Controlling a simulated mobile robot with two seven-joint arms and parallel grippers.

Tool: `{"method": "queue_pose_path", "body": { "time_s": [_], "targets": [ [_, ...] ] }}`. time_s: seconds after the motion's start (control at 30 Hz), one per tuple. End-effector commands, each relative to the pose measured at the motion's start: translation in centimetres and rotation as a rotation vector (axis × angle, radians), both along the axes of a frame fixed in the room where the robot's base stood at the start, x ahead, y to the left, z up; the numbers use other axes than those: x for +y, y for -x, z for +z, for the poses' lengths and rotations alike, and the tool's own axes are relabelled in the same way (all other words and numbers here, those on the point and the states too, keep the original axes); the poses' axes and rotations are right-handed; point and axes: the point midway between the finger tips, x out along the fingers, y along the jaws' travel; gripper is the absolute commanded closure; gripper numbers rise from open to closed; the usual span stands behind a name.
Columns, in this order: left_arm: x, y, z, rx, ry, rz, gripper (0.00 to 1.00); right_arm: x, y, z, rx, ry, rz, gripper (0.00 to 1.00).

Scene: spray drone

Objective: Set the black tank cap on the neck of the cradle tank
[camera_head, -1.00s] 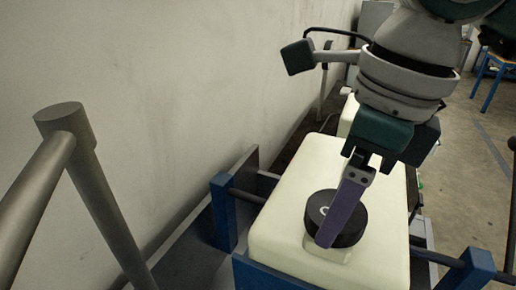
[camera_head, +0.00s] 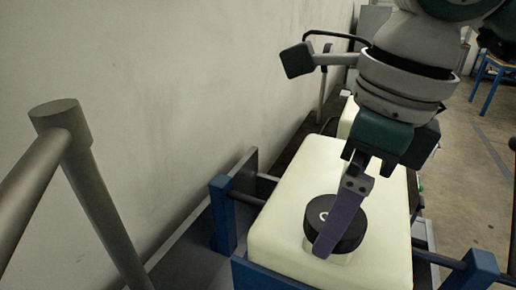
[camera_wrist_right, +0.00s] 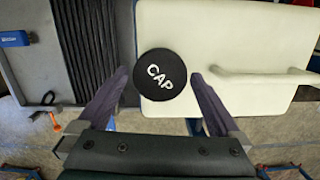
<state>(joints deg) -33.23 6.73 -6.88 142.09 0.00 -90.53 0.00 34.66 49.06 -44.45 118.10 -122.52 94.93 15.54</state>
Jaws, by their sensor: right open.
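The black tank cap (camera_head: 325,214) sits over the neck (camera_head: 335,257) of the cream cradle tank (camera_head: 285,235). It looks about level, but whether it is fully seated is hard to tell. In the right wrist view the cap (camera_wrist_right: 161,75) shows its white CAP lettering above the tank (camera_wrist_right: 235,50). My right gripper (camera_head: 336,226) is open, pointing down at the cap. In the wrist view its purple fingers (camera_wrist_right: 159,82) stand either side of the cap with gaps showing. In the head view one finger crosses the cap and the other is hidden. My left gripper is not in view.
Blue cradle posts (camera_head: 222,213) and dark rails surround the tank. A pale wall (camera_head: 180,100) runs along the left. Grey metal tubes (camera_head: 70,130) stand at the near left. A second cream tank (camera_head: 347,115) is partly visible behind. Open floor (camera_head: 485,150) lies to the right.

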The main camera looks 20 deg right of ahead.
Motion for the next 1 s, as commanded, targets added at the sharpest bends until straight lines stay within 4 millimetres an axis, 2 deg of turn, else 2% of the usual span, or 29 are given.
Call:
{"method": "queue_pose_path", "body": {
  "time_s": [0.17,0.4,0.53,0.7,1.0],
  "targets": [
    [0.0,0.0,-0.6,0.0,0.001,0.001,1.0,-0.2,0.1,2.0,-0.006,0.0,0.0,0.0],
    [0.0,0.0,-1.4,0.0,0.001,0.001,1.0,-0.6,0.7,6.9,-0.009,0.0,0.001,0.0],
    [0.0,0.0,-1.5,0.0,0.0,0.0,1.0,-0.8,1.0,8.8,-0.006,0.0,0.0,0.0],
    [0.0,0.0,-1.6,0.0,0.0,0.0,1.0,-0.9,1.2,9.7,-0.003,0.0,0.0,0.0],
    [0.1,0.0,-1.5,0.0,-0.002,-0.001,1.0,-0.9,1.2,9.7,-0.001,0.0,0.0,0.0]
  ]
}}
